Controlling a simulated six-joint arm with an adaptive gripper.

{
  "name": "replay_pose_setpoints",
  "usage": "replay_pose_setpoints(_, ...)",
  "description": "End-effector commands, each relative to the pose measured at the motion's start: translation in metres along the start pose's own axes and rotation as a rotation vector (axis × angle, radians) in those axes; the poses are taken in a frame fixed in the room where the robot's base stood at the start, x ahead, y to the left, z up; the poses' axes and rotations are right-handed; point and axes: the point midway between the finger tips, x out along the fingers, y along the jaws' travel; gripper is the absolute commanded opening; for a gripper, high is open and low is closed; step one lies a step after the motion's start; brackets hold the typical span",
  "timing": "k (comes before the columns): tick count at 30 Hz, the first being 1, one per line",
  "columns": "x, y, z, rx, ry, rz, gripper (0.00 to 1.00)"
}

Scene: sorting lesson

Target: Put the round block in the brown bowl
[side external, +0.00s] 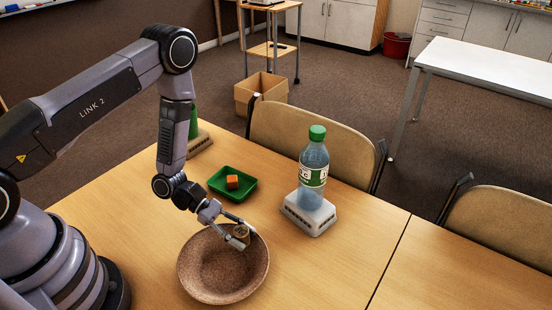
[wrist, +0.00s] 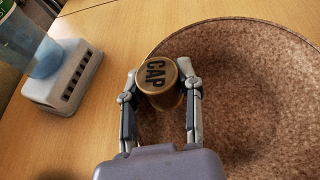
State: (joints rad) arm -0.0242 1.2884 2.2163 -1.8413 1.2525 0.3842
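The round block (side external: 241,232) is a small gold-brown cylinder. In the wrist view its top (wrist: 157,74) reads "CAP". My gripper (side external: 237,237) has one finger on each side of it and is shut on it; the fingers also show in the wrist view (wrist: 161,86). The brown bowl (side external: 220,272) is wide, shallow and speckled, at the table's front. The block is at the bowl's far right rim in the side view, and overlaps the left rim of the bowl (wrist: 245,105) in the wrist view. Its exact height above the bowl is hard to tell.
A green tray (side external: 217,181) holding an orange cube (side external: 232,182) lies behind the bowl. A bottle with a green cap (side external: 313,165) stands on a white slotted base (side external: 308,216) to the right. A green object stands behind my arm.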

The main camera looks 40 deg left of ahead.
Motion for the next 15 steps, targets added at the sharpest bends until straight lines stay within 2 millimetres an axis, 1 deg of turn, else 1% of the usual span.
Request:
replay_pose_setpoints(1,-0.0001,0.0001,0.0002,0.0,0.0,0.0,0.39)
replay_pose_setpoints(6,-0.0001,0.0001,0.0003,0.0,0.0,0.0,0.6)
replay_pose_setpoints(15,-0.0006,0.0003,0.0014,0.001,0.0,0.0,0.6)
